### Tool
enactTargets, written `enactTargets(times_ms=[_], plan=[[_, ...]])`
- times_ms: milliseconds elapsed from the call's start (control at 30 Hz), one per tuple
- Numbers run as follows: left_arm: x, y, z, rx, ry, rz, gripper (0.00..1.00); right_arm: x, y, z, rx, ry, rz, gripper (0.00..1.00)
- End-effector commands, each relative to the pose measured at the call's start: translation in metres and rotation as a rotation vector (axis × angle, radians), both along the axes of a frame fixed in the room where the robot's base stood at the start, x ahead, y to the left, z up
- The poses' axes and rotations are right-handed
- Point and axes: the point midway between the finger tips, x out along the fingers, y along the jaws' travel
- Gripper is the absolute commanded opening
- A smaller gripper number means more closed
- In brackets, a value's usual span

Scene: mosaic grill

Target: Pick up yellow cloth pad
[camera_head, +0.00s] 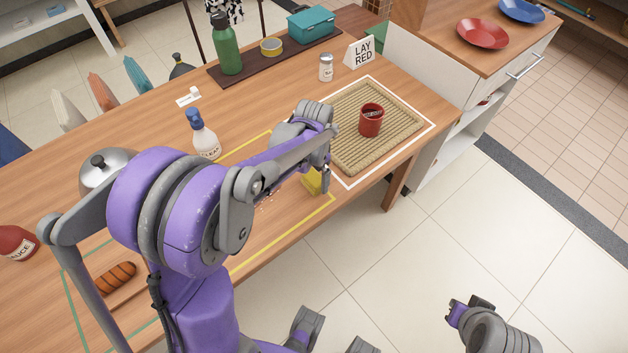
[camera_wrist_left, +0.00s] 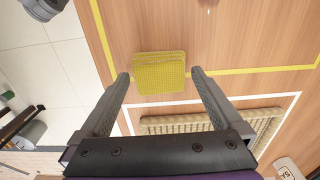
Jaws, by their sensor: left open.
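The yellow cloth pad (camera_head: 313,181) lies on the wooden table near its front edge, beside the yellow taped line. My left arm and gripper partly hide it in the head view. In the left wrist view the pad (camera_wrist_left: 159,74) shows as a yellow woven square ahead of the fingertips. My left gripper (camera_wrist_left: 160,75) is open and empty, with one finger on each side of the pad's near part; I cannot tell whether they touch it. In the head view the left gripper (camera_head: 327,180) is right above or beside the pad. My right gripper (camera_head: 470,306) is over the floor, its jaws unclear.
A woven mat (camera_head: 352,151) with a red cup (camera_head: 371,120) lies right of the pad. A dark tray (camera_head: 291,58) stands at the back.

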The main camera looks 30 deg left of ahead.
Motion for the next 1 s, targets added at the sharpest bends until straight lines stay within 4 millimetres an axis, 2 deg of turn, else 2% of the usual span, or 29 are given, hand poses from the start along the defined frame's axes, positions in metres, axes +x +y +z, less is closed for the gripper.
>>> enactTargets(times_ms=[100, 367, 733, 1000], plan=[[0.0, -0.0001, -0.011, 0.0, 0.0, 0.0, 1.0, -0.0003, 0.0, -0.0015, 0.0, 0.001, 0.0, 0.0], [0.0, 0.0, -0.0121, 0.0, 0.0, 0.0, 0.98, -0.0003, 0.0, -0.0012, 0.0, 0.0, 0.0, 0.0], [-0.0001, 0.0, -0.0119, 0.0, 0.0, 0.0, 0.33, -0.0003, 0.0, -0.0012, 0.0, 0.001, 0.0, 0.0], [-0.0001, 0.0, -0.0081, 0.0, 0.0, 0.0, 0.33, -0.0001, 0.0, -0.0007, 0.0, 0.0, 0.0, 0.0]])
